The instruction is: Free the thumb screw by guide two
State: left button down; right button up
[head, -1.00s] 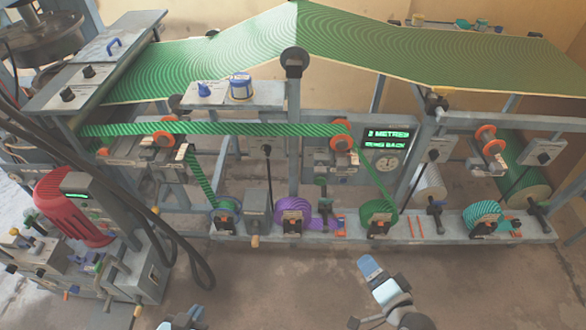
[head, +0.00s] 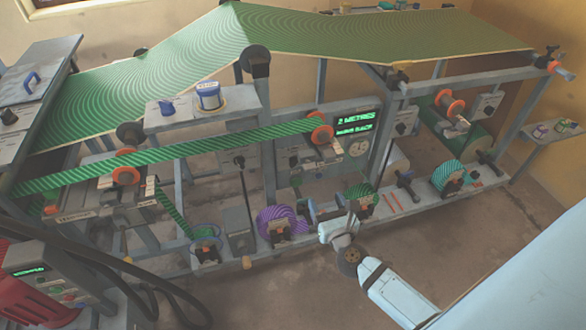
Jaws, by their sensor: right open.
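Orange-rimmed guide wheels sit along the striped green web (head: 220,151): one at left (head: 126,166), one at centre (head: 320,133) and one at right (head: 450,105). I cannot read which is guide two, and no thumb screw can be made out for certain. My right gripper (head: 338,224) is open at the front rail, in front of the small green roll (head: 358,192), which it partly hides. It is below the centre wheel and apart from it. Whether its fingers touch anything there is unclear. My left gripper is not in view.
A purple roll (head: 278,221) stands just left of my right gripper, and a teal roll (head: 448,176) farther right on the rail. A lit display (head: 356,122) hangs behind. Dark hoses (head: 85,245) and a red motor (head: 45,305) crowd the lower left. The floor in front is bare.

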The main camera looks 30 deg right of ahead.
aim_at(311, 169)
jog(key=p+x, duration=0.1)
jog(key=x, duration=0.5)
jog(key=p+x, duration=0.1)
jog(key=x, duration=0.5)
jog(key=shift+w+d, duration=0.35)
jog(key=shift+w, duration=0.45)
jog(key=c, duration=0.9)
